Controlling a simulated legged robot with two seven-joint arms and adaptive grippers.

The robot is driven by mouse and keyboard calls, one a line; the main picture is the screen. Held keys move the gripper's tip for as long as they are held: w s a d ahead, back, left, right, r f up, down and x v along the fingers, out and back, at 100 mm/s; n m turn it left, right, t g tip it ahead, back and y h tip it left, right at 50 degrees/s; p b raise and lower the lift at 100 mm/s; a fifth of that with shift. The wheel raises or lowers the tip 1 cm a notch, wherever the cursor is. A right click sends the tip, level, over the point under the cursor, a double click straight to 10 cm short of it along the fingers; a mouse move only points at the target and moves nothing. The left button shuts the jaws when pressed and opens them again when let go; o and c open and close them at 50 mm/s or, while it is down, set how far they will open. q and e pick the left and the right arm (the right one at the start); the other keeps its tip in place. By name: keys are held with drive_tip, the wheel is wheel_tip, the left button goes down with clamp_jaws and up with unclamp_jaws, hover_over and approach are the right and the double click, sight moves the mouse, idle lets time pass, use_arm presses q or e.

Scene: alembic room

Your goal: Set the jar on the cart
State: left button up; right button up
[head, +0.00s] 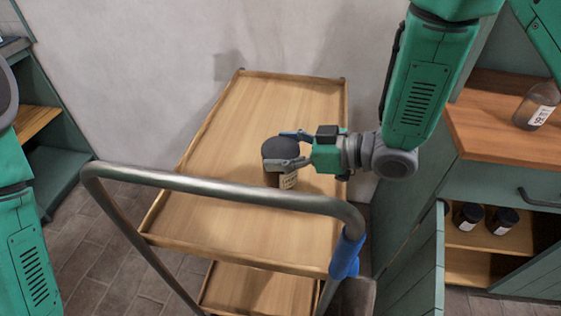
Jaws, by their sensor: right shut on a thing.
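A jar (286,180) with a dark lid and a pale label is over the wooden top tray of the cart (215,125). My right gripper (287,149) comes in from the right and is shut on the jar near its lid. The jar looks upright. Its base is close to the tray surface, and I cannot tell whether it touches. Part of the jar is hidden by the gripper. The left gripper is not in view; only part of my left arm shows at the left edge.
The cart's metal handle (220,187) arches across the front, with a blue grip (346,255) at its right end. A wooden counter (485,140) at right holds a brown bottle (537,105). Two dark jars (484,218) stand on a shelf below. The tray around the jar is clear.

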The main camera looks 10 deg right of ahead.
drive_tip(key=shift+o, duration=0.2)
drive_tip(key=shift+f+b, duration=0.35)
drive_tip(key=shift+f, duration=1.35)
drive_tip(key=shift+f, duration=0.1)
drive_tip(key=o, duration=1.3)
drive_tip(key=shift+c, duration=0.2)
drive_tip(key=shift+s+d+r, duration=0.1)
drive_tip(key=shift+d+r, duration=0.05)
drive_tip(key=shift+r, duration=0.05)
drive_tip(key=p+v, duration=0.1)
drive_tip(key=v, duration=1)
drive_tip(key=shift+s+d, duration=0.2)
drive_tip(key=shift+d, duration=0.15)
drive_tip(key=shift+r, duration=0.1)
